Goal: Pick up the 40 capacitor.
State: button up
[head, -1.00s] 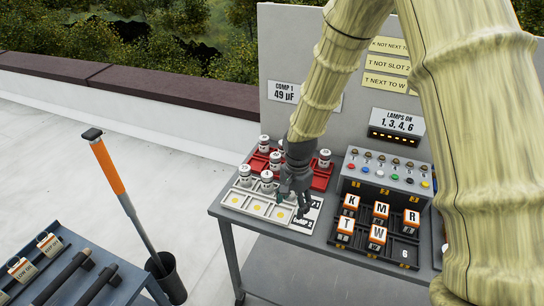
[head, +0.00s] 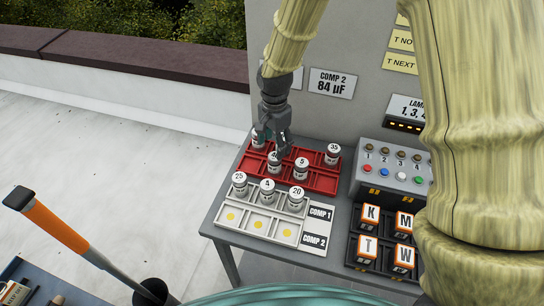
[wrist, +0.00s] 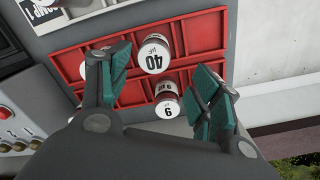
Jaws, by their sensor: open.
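The 40 capacitor is a white-and-dark can with a white top; in the wrist view (wrist: 155,52) its label reads 40. It stands in the red tray (wrist: 203,35), between my two teal-padded fingers. In the head view the capacitor (head: 274,163) is just below my gripper (head: 274,141), its label partly covered. My gripper, also in the wrist view (wrist: 158,75), is open and empty. A second capacitor (wrist: 167,99), its label reading 9 or 6, also lies between the fingers' lines in that view; in the head view my gripper partly hides it.
The red tray also holds the 5 capacitor (head: 300,169), close right of the 40, and the 35 capacitor (head: 332,155). The white tray (head: 258,241) in front holds 25, 4 and 20. A lamp box (head: 392,181) and lettered blocks (head: 384,238) stand right. A panel rises behind.

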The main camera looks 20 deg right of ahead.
aim_at(275, 157)
jog(key=shift+s+a+f+p, duration=0.1)
jog(key=shift+s+f+p, duration=0.1)
jog(key=shift+s+f, duration=0.3)
jog(key=shift+s+f+p, duration=0.15)
jog(key=shift+s+f, duration=0.1)
jog(key=shift+s, duration=0.35)
jog(key=w+f, duration=0.2)
jog(key=shift+f, duration=0.3)
jog(key=shift+s+f+p, duration=0.3)
jog(key=shift+s+p, duration=0.35)
jog(key=shift+p, duration=0.1)
jog(key=shift+f, duration=0.35)
jog(key=shift+w+f+p, duration=0.2)
jog(key=shift+f+p, duration=0.1)
jog(key=shift+f, duration=0.25)
jog(key=shift+w+f+p, duration=0.15)
jog(key=shift+f+p, duration=0.1)
jog(key=shift+f, duration=0.3)
jog(key=shift+s+f, duration=0.25)
jog(key=shift+f, duration=0.25)
jog(key=shift+w+f, duration=0.15)
jog(key=c, duration=1.2)
